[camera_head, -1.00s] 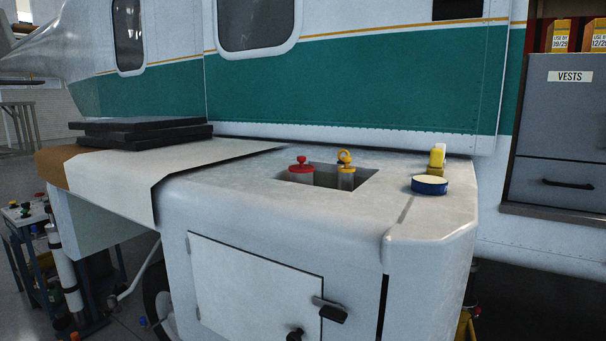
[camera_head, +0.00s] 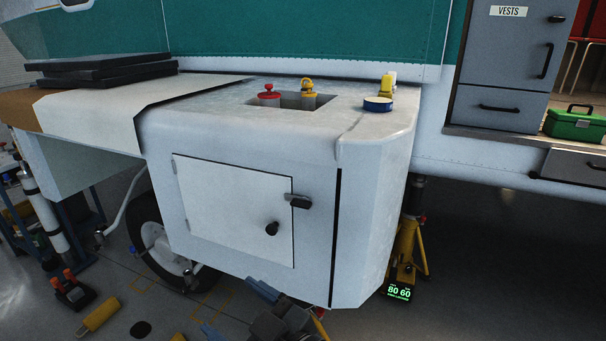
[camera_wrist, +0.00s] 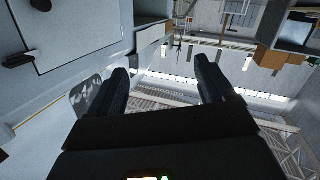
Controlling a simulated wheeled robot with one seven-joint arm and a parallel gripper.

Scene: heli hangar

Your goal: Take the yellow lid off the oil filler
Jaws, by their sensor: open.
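The yellow lid (camera_head: 310,94), with a ring-shaped handle on top, sits on the right-hand filler in a square recess (camera_head: 328,104) on top of the white side housing. A red lid (camera_head: 269,93) with a knob sits left of it in the same recess. My gripper (camera_wrist: 163,76) shows in the wrist view, with its two dark fingers spread and nothing between them. The housing's door shows upper left there; neither lid is in that view. The lower part of the fillers is hidden by the recess edge.
A blue-rimmed round tin (camera_head: 378,104) and a small yellow object (camera_head: 388,84) stand right of the recess. Black slabs (camera_head: 100,69) lie on the left. The housing's front door (camera_head: 233,210) has a dark latch. A yellow jack stand (camera_head: 408,245) stands below right.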

